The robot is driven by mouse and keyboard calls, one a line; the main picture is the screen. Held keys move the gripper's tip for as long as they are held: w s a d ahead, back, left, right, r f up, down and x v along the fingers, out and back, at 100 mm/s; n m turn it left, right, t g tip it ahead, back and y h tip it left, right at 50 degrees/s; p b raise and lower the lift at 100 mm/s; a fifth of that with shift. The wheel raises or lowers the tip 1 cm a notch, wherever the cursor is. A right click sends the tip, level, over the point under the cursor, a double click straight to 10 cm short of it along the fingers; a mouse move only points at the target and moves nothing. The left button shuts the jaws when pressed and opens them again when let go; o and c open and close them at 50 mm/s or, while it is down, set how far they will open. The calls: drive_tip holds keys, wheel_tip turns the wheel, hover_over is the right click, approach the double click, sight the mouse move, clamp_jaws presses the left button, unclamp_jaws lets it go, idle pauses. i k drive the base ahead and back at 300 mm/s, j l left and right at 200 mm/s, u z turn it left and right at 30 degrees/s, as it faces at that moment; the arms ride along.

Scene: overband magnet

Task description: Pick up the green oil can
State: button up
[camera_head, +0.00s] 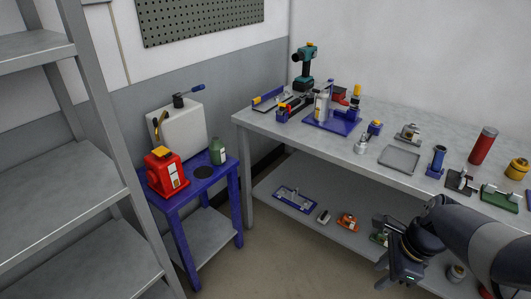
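A small green can with a pale label, apparently the oil can (218,153), stands upright on the blue stand (178,203) at the left. It is at the stand's back right, beside a dark round disc on the top. My gripper (398,284) is at the lower right, in front of the long workbench and well apart from the can. It appears dark and small, and its fingers cannot be made out clearly. I see nothing held in it.
A grey shelf rack (60,195) rises at left. The grey workbench (270,130) holds several tools. Floor between stand and bench is clear.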

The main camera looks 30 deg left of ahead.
sight(217, 148)
drive_tip(key=i+j+u, duration=0.3)
drive_tip(key=u, duration=0.2)
drive_tip(key=i+j+u, duration=0.2)
drive_tip(key=i+u, duration=0.55)
drive_tip(key=u, duration=0.2)
drive_tip(key=i, duration=0.65)
drive_tip(key=i+l+u, duration=0.1)
drive_tip(key=i, duration=0.6)
